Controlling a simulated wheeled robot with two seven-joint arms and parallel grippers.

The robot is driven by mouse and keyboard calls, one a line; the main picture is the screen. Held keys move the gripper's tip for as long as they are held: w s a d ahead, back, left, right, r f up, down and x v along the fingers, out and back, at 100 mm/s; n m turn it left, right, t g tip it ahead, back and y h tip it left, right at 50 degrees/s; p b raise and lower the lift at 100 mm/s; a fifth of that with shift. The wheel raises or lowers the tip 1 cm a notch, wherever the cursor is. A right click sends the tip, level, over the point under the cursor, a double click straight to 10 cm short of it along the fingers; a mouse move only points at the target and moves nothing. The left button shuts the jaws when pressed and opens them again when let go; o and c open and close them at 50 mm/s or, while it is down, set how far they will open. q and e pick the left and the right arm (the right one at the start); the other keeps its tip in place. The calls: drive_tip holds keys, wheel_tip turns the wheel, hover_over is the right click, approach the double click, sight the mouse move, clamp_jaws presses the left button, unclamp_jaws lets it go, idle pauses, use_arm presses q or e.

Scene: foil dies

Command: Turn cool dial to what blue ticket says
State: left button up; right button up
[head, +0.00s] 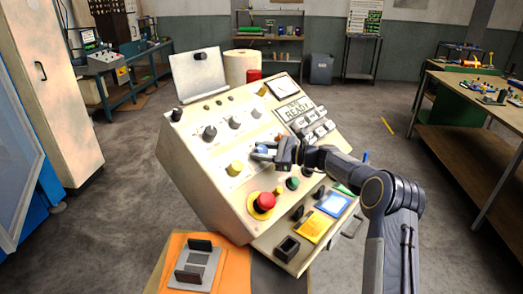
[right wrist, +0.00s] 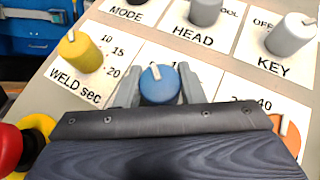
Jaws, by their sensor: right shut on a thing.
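A blue dial (right wrist: 160,86) with a white pointer mark sits on the sloped console (head: 228,165); the mark points up and slightly left in the right wrist view. My right gripper (head: 264,153) is shut on this dial, one finger on each side. The gripper body hides the dial's label and most of its scale. The blue ticket (head: 332,204) lies on the console's lower ledge, right of a yellow ticket (head: 313,228); its writing is too small to read. My left gripper is not in view.
A yellow WELD sec dial (right wrist: 80,52) is left of the blue dial, and an orange dial (right wrist: 288,132) is right. Grey HEAD (right wrist: 205,12) and KEY (right wrist: 290,36) knobs are above. A red mushroom button (head: 265,201) stands near the console's lower front.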

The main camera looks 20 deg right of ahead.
sight(266, 151)
drive_tip(key=o, duration=1)
drive_tip(key=b+v, duration=0.1)
drive_tip(key=v, duration=0.6)
drive_tip(key=shift+b, duration=0.35)
drive_tip(key=shift+s+d, duration=0.25)
drive_tip(key=shift+d, duration=0.05)
